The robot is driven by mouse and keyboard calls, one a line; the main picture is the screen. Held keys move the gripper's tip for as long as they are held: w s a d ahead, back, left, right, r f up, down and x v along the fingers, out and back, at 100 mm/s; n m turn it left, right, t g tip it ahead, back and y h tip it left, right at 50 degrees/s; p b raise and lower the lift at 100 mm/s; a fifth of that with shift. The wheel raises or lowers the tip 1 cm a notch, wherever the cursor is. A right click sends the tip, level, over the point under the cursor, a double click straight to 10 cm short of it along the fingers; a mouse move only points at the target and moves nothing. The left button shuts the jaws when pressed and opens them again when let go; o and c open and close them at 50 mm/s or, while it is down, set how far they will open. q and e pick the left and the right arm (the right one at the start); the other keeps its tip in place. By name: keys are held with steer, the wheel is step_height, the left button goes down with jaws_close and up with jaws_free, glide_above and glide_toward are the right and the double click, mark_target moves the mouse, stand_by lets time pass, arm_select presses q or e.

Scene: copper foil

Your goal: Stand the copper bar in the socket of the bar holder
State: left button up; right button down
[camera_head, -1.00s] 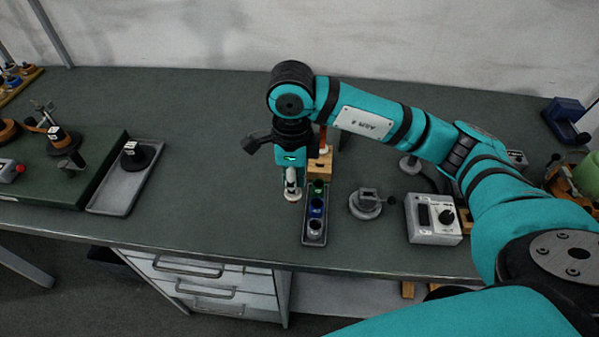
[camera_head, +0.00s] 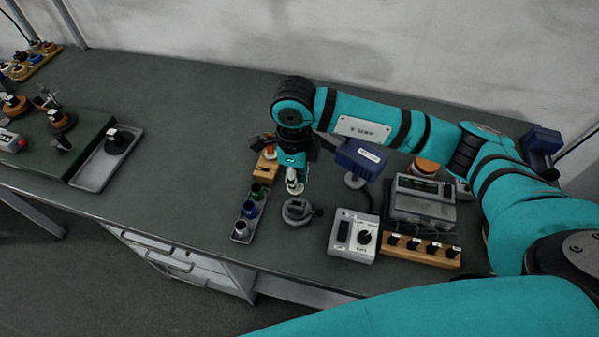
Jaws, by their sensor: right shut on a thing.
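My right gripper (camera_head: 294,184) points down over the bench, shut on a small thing. That fits the copper bar, but the fingers hide nearly all of it and I cannot make out its shape. Just below and in front of the fingertips stands a small round grey metal fixture (camera_head: 297,213) with a raised middle and a knob on its right; it may be the bar holder. Its socket is too small to make out. I cannot tell whether the held thing touches it. My left gripper is out of view.
Left of the fixture are a tray (camera_head: 238,230) of coloured pots and a wooden block (camera_head: 265,170) with an orange-topped tool. Right are a dial box (camera_head: 354,236), a wooden rack (camera_head: 420,250) and a blue-headed device (camera_head: 361,157).

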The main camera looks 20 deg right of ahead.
steer(key=shift+f, duration=0.45)
steer(key=shift+d+f+b, duration=0.15)
steer(key=shift+f+b, duration=0.3)
steer(key=shift+f, duration=0.35)
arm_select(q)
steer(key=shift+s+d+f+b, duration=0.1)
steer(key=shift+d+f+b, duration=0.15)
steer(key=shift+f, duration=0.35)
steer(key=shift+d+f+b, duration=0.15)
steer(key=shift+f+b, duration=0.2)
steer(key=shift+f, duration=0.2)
arm_select(e)
steer(key=shift+f, duration=0.4)
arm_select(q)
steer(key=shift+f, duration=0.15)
arm_select(e)
steer(key=shift+f, duration=0.1)
arm_select(q)
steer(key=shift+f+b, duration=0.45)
steer(key=shift+b, duration=0.15)
arm_select(e)
steer(key=shift+f, duration=0.25)
